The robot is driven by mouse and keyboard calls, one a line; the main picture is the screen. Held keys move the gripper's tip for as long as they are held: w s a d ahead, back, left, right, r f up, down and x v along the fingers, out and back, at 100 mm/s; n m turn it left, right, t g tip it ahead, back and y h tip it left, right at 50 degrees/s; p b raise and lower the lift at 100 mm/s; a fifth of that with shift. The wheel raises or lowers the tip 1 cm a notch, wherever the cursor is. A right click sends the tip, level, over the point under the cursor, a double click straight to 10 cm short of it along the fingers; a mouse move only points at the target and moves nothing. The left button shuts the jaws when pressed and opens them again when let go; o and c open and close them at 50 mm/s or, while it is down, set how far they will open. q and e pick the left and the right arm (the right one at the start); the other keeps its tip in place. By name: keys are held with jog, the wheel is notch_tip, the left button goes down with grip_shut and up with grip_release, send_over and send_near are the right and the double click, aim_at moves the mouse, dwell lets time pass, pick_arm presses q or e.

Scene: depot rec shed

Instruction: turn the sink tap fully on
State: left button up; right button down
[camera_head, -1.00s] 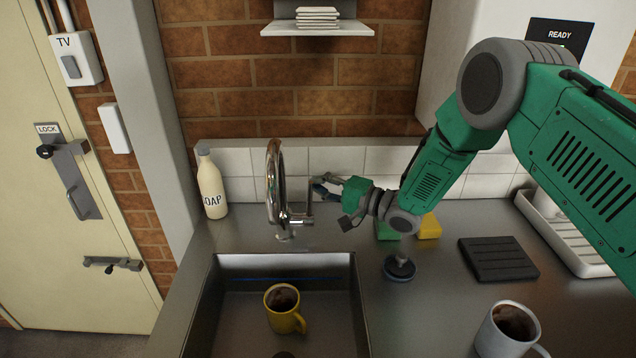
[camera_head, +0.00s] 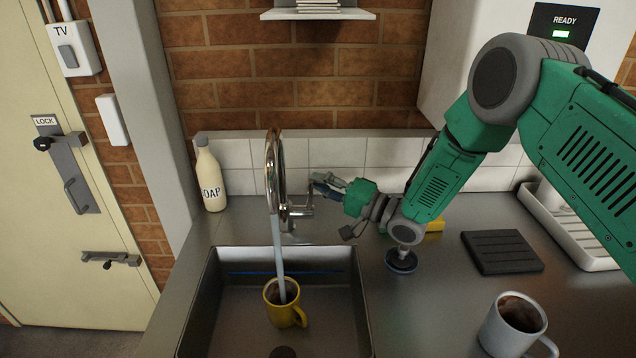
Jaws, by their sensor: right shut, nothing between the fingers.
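The chrome sink tap (camera_head: 273,175) stands behind the sink (camera_head: 210,300), with its side lever (camera_head: 299,211) on the right. A stream of water (camera_head: 279,260) runs from the spout down into a yellow mug (camera_head: 284,311) in the basin. The mug holds a dark liquid. My right gripper (camera_head: 318,188) comes in from the right, shut and empty, with its fingertips right beside the lever. I cannot tell whether they touch it, and the gripper partly hides the lever's upper part. My left gripper is out of view.
A soap bottle (camera_head: 210,180) stands left of the tap. Right of the sink are a sink plug (camera_head: 401,262), a yellow sponge (camera_head: 435,225), a dark ridged pad (camera_head: 502,252) and a white mug (camera_head: 507,331). A white tray (camera_head: 572,238) lies at far right.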

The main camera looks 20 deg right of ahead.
jog(key=shift+n+y, duration=0.5)
jog(key=shift+n, duration=0.3)
jog(key=shift+s+a+f+b, duration=0.25)
jog(key=shift+s+f, duration=0.1)
jog(key=shift+s, duration=0.4)
jog(key=shift+s+a+f+b, duration=0.2)
jog(key=shift+s+f+b, duration=0.15)
jog(key=shift+s, duration=0.45)
jog(key=shift+s+a+f+b, duration=0.2)
jog(key=shift+s+f, duration=0.2)
jog(key=shift+s, duration=0.35)
jog(key=shift+s+f, duration=0.15)
jog(key=shift+f, duration=0.05)
jog(key=v, duration=1.2)
jog(key=shift+w+d+r, duration=0.1)
jog(key=shift+w+d, duration=0.05)
jog(key=shift+w, duration=0.05)
jog(key=shift+r, duration=0.15)
